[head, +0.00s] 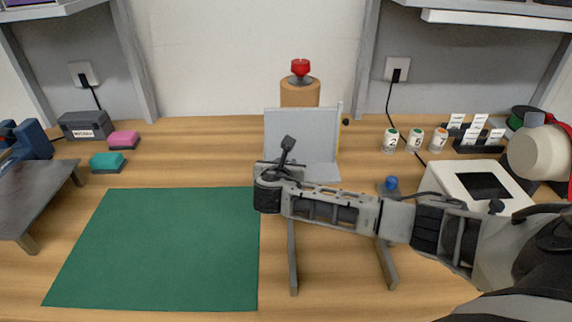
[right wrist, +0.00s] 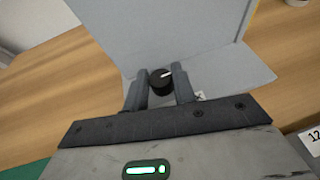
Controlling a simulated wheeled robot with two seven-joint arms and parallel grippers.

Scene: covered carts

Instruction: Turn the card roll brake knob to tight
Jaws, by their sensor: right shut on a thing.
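A black round knob (right wrist: 161,81) with a white pointer mark is in the right wrist view, in front of a grey upright panel (right wrist: 170,30). The mark points to the right and slightly up. My right gripper (right wrist: 160,92) is shut on this knob, one finger on each side. In the head view my right gripper (head: 284,158) is at the front of the grey panel (head: 300,132) and hides the knob. A brown roll (head: 300,93) with a red knob (head: 300,67) on top stands behind the panel. I cannot read any tight marking. My left gripper is not in view.
A green mat (head: 160,250) lies clear at front left. Several white jars (head: 414,139), a white box (head: 475,190) and a cream roll (head: 538,155) are at right.

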